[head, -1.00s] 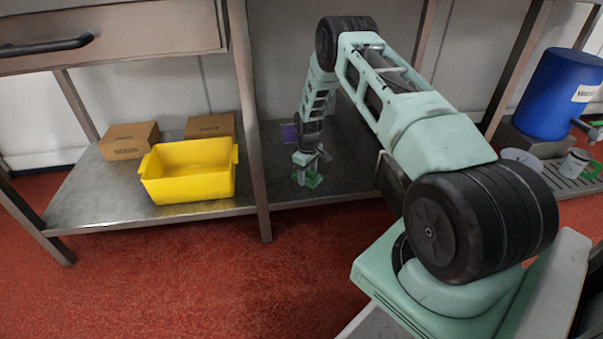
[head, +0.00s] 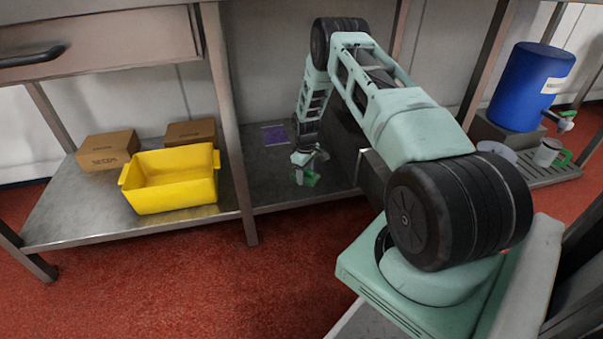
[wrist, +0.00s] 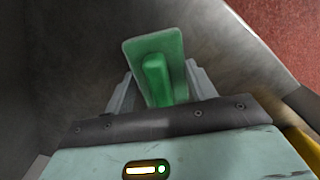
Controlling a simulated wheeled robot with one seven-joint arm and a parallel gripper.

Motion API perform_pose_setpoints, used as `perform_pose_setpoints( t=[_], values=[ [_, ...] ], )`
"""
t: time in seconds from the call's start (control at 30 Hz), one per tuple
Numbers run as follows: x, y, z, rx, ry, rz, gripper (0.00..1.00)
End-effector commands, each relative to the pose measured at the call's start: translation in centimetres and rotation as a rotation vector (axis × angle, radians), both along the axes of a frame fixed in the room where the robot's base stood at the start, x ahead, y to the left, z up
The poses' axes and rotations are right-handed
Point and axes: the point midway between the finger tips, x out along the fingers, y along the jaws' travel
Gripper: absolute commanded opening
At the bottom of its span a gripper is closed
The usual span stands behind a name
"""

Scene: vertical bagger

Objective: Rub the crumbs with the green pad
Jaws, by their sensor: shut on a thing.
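My gripper (head: 304,170) is low over the lower metal shelf in the head view, under the bench. It is shut on the green pad (head: 309,180), gripping the raised green handle on the pad's back. In the wrist view the green pad (wrist: 153,62) shows between the two fingers of my gripper (wrist: 157,85), tilted a little, with the grey shelf behind it. Whether the pad touches the shelf is hard to tell. I cannot make out any crumbs in either view.
A purple sheet (head: 275,135) lies on the shelf (head: 262,190) behind my gripper. A yellow bin (head: 172,180) and two cardboard boxes (head: 108,150) stand left of the upright post (head: 228,120). A blue drum (head: 530,88) and a mug (head: 548,152) are at the right.

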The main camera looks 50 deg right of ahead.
Motion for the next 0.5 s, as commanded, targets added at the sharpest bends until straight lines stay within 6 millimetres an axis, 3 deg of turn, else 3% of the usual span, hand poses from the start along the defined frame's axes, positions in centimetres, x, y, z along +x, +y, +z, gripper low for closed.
perform_pose_setpoints(
  t=[0.3, 0.5],
  values=[
    [-1.5, -2.3, 0.1, 0.001, 0.001, -0.003, 0.37],
    [-1.8, -2.7, -0.1, 0.001, 0.0, 0.0, 0.37]
  ],
)
